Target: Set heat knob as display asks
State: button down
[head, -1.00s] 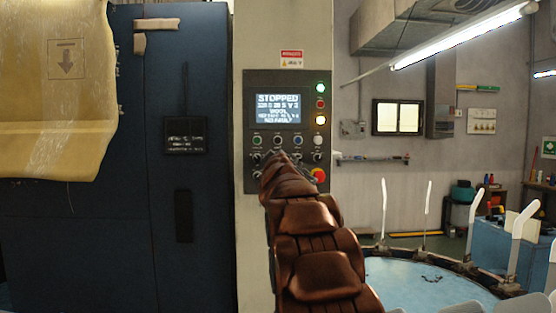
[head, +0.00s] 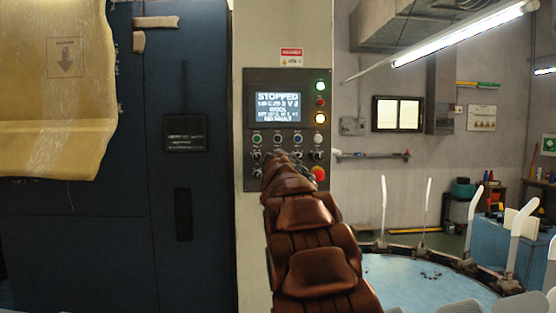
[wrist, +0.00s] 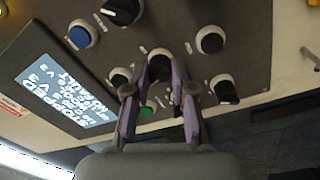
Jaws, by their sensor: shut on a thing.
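The control panel (head: 248,130) stands on a pale column in the head view. Its lit display (head: 278,108) reads STOPPED, with smaller lines too blurred to read surely; it also shows tilted in the wrist view (wrist: 62,88). My gripper (wrist: 162,66) is shut on a dark knob with a pale base (wrist: 159,82), one finger on each side. Which knob this is cannot be read from its label. In the head view my arm hides the gripper and the held knob.
Other dark knobs (wrist: 209,40) (wrist: 224,90) sit close to the fingers, along with a blue button (wrist: 80,36) and a green button (wrist: 147,112). A red emergency button (head: 318,173) is at the panel's lower right. A round blue table (head: 410,280) stands to the right.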

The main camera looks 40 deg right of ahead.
jog(key=c, duration=1)
grip_release()
jog(key=shift+o, duration=0.2)
jog(key=v, duration=1.2)
jog(key=shift+s+f, duration=0.1)
